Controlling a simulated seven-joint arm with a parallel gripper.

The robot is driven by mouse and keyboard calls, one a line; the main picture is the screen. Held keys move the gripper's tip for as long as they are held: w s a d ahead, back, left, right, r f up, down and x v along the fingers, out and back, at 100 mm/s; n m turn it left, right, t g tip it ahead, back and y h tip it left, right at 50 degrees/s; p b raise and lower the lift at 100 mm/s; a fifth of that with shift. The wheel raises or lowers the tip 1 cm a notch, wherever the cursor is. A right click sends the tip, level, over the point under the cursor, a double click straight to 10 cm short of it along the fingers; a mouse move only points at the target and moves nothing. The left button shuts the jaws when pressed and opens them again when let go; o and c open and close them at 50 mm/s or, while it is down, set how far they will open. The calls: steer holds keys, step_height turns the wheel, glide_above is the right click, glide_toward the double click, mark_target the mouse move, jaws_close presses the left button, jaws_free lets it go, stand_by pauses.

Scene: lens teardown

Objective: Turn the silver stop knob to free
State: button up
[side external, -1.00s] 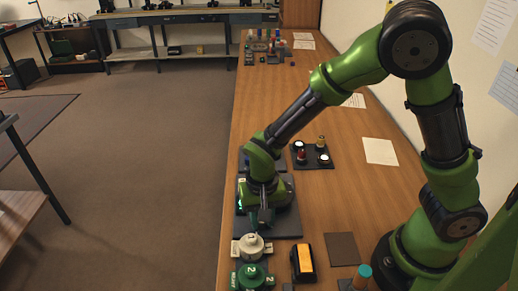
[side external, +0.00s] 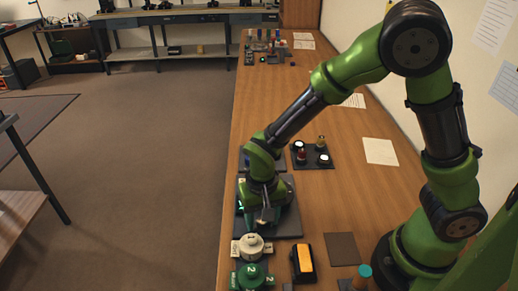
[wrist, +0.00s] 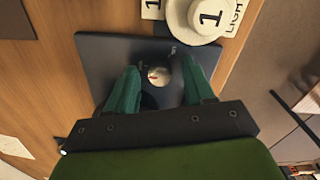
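In the wrist view, gaps show between the knob and both fingers, so the gripper looks open. In the side external view my gripper (side external: 265,215) hides the knob. Small lettering on the plate near the knob is too blurred to read.
A white round part marked 1 (wrist: 208,14), with a LIGHT label, stands just beyond the plate's edge. A green part marked 2 (side external: 251,275) and a black-and-yellow box (side external: 303,263) are nearby. A dark pad with several knobs (side external: 312,157) lies farther back.

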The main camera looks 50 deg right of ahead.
step_height(320, 180, up, 17)
stand_by(0.6)
steer(key=shift+f, duration=0.1)
steer(key=s+d+r+n+t+y, duration=0.1)
steer(key=s+d+r+t+y, duration=0.1)
steer(key=s+d+r+t, duration=0.4)
steer(key=s+d+t, duration=0.1)
steer(key=s+d, duration=0.1)
steer(key=d, duration=0.2)
steer(key=shift+s+n, duration=0.2)
steer(key=shift+n, duration=0.2)
